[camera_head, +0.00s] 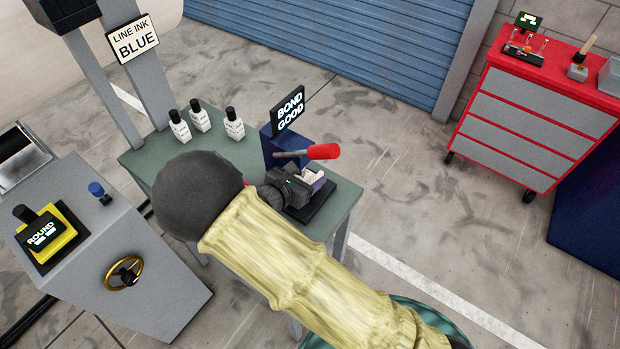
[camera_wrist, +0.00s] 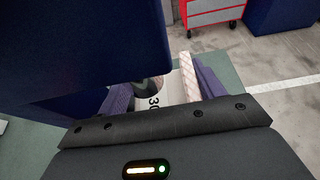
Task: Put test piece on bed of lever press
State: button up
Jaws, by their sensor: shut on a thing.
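The lever press (camera_head: 273,147) stands at the right end of the green table, with a dark blue body, a red-handled lever (camera_head: 322,151) and a black base (camera_head: 322,208). My gripper (camera_head: 308,183) is at the press, low over this base, with purple fingers. It is shut on a pale test piece (camera_head: 313,178), which also shows in the wrist view (camera_wrist: 189,78) beside the right finger. A white surface marked "30" and a dark round ram (camera_wrist: 150,84) show between the fingers. Whether the piece touches the bed is hidden.
A "BOND GOOD" sign (camera_head: 289,111) tops the press. Several white bottles (camera_head: 200,116) stand at the back of the table (camera_head: 151,157). A grey console (camera_head: 110,245) is at left, a red tool cabinet (camera_head: 535,120) at far right. The floor between is clear.

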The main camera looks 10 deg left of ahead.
jog(key=shift+s+a+f+b, duration=0.2)
jog(key=shift+f, duration=0.2)
jog(key=shift+s+a+f+b, duration=0.15)
jog(key=shift+s+a+f, duration=0.05)
jog(key=shift+f, duration=0.15)
jog(key=shift+s+f, duration=0.15)
jog(key=shift+s, duration=0.15)
jog(key=shift+w+d, duration=0.3)
jog(key=shift+d, duration=0.2)
jog(key=shift+s+a+f, duration=0.1)
jog(key=shift+s+f, duration=0.05)
jog(key=o, duration=1.1)
jog(key=shift+a, duration=0.1)
jog(key=shift+r, duration=0.2)
jog(key=b+v, duration=0.1)
jog(key=v, duration=1)
jog(key=shift+s+a+b, duration=0.15)
jog(key=shift+s+b, duration=0.25)
